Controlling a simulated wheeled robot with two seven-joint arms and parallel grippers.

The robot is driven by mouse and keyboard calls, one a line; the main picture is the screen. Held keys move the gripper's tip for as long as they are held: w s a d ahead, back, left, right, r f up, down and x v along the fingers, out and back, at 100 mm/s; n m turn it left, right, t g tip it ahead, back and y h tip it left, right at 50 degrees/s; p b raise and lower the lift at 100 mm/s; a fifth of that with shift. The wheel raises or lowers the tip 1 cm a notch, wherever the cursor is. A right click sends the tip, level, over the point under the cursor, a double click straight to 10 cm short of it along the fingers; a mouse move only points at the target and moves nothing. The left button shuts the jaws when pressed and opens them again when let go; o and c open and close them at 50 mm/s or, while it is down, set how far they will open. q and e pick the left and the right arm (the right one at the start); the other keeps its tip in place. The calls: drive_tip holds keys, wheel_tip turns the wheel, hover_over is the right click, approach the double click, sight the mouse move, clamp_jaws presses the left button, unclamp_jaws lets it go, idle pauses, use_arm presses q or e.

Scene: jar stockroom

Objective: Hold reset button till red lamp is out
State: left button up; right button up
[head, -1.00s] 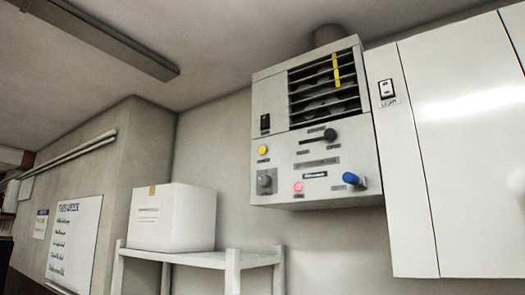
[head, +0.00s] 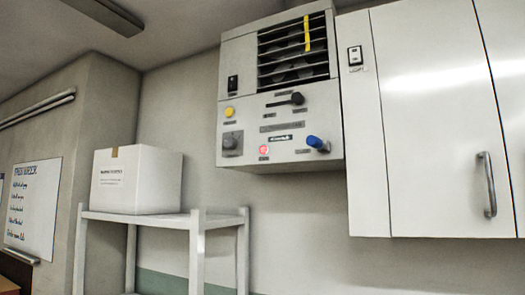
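A grey wall unit (head: 298,150) hangs at the upper middle of the head view. A red lamp (head: 264,150) glows low on its panel. A yellow button (head: 230,112) sits at the panel's left, above a dark grey knob (head: 231,142). A black lever (head: 297,98) is at the upper right of the panel and a blue knob (head: 316,142) at the lower right. The labels are too small to read, so I cannot tell which control is the reset button. Neither of my grippers is in view.
A white shelf rack (head: 170,218) carrying a white box (head: 136,180) stands below and left of the unit. White cabinets (head: 435,120) with a handle (head: 488,185) adjoin it on the right. A whiteboard (head: 33,205) hangs at the far left.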

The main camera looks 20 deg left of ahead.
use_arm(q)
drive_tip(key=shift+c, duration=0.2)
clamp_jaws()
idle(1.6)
